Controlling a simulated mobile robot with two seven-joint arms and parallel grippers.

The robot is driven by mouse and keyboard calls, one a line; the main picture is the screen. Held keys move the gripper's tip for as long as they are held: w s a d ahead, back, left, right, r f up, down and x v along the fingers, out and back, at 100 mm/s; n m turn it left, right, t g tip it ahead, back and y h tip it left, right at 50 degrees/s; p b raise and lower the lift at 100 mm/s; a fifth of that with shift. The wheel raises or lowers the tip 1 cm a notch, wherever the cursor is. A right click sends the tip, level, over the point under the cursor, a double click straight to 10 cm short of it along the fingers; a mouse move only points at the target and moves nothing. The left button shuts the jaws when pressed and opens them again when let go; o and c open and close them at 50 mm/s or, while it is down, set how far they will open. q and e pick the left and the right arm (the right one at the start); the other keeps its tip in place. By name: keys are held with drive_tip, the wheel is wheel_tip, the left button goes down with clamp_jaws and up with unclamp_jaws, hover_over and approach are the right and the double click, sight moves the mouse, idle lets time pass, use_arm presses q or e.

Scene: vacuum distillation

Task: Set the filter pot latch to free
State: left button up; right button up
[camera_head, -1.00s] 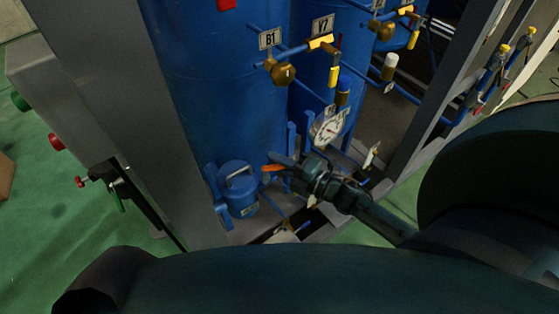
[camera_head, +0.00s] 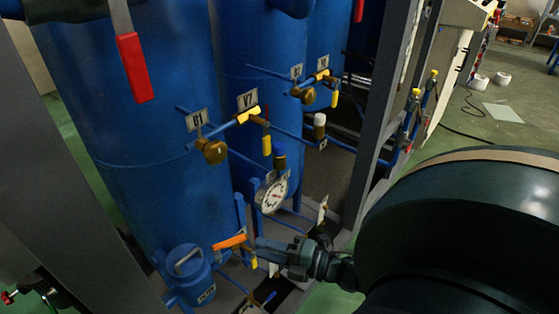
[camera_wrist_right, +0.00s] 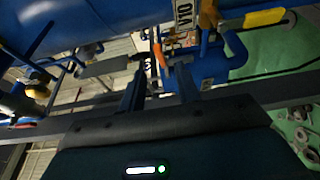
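The filter pot (camera_head: 190,272) is a small blue lidded vessel with a grey top handle, low at the left in the head view. An orange lever (camera_head: 229,242) sits beside its upper right; I take it for the latch. My right gripper (camera_head: 262,245) is just right of this lever, and I cannot tell whether they touch. In the right wrist view the two fingers of this gripper (camera_wrist_right: 160,85) stand apart with a gap between them. An orange piece (camera_wrist_right: 158,54) shows beyond the gap, apparently not gripped. My left gripper is not in view.
A round pressure gauge (camera_head: 273,193) stands just above the right gripper. Blue pipes with brass and yellow valves, including V7 (camera_head: 248,115), run above it. Large blue tanks (camera_head: 130,120) stand behind. A grey frame post (camera_head: 380,110) rises at the right.

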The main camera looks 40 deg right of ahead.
drive_tip(key=shift+v, duration=1.6)
drive_tip(key=s+a+r+m+g+h, duration=0.1)
drive_tip(key=s+a+m+g+h, duration=0.4)
drive_tip(key=m, duration=0.6)
drive_tip(key=s+a+m+g+h, duration=0.35)
drive_tip(key=m+g, duration=0.35)
drive_tip(key=m, duration=0.4)
drive_tip(key=w+a+f+n+t+y+p, duration=0.1)
drive_tip(key=w+a+f+t+y+p, duration=0.1)
drive_tip(key=w+a+f+t+y, duration=0.1)
drive_tip(key=shift+w+a+f+t, duration=0.7)
drive_tip(key=shift+w+a+t, duration=0.35)
drive_tip(key=shift+a+t, duration=0.95)
drive_tip(key=shift+a+y, duration=0.1)
drive_tip(key=shift+y, duration=0.15)
